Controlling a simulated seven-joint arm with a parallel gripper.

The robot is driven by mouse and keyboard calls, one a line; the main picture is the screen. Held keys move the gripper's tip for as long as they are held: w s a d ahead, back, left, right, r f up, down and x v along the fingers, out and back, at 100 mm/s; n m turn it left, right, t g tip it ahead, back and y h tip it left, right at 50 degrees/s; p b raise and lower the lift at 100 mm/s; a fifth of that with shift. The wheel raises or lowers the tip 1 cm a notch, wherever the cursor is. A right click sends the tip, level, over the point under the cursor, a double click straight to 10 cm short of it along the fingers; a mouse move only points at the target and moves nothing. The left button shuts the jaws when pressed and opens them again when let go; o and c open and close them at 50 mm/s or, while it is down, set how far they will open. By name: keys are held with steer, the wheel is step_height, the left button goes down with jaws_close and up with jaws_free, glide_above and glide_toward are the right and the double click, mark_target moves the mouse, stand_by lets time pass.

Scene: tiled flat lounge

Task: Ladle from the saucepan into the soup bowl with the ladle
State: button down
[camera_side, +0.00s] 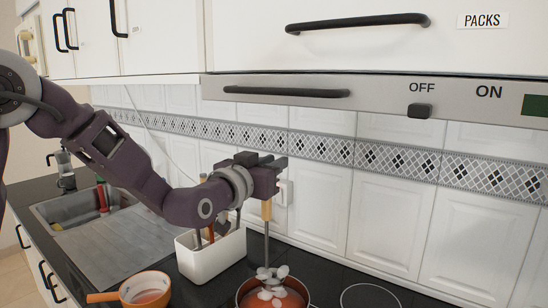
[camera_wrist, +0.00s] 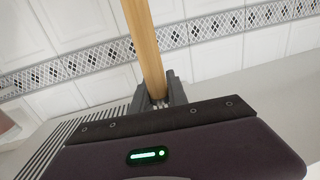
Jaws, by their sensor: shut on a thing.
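My gripper (camera_side: 267,182) is shut on the wooden handle (camera_side: 266,210) of the ladle, which hangs nearly upright. In the wrist view the handle (camera_wrist: 144,45) rises from between my fingers (camera_wrist: 160,92). The ladle's metal shaft (camera_side: 267,245) runs down into the saucepan (camera_side: 240,290), cut off by the lower edge of the side view. The saucepan holds orange-red liquid with white pieces; the ladle's head is hard to make out among them. An orange vessel with a side handle (camera_side: 130,288), seemingly the soup bowl, stands to the left with reddish contents.
A white holder (camera_side: 205,262) with utensils stands between the orange vessel and the saucepan, under my wrist. A bare hob ring (camera_side: 370,297) lies to the right. The sink (camera_side: 75,208) is at the left. The tiled wall (camera_side: 320,215) and the hood (camera_side: 370,100) bound the space.

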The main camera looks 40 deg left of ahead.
steer(key=shift+f, duration=0.4)
step_height(320, 180, down, 9)
steer(key=shift+f, duration=0.15)
stand_by(0.6)
stand_by(0.8)
step_height(320, 180, up, 12)
stand_by(0.9)
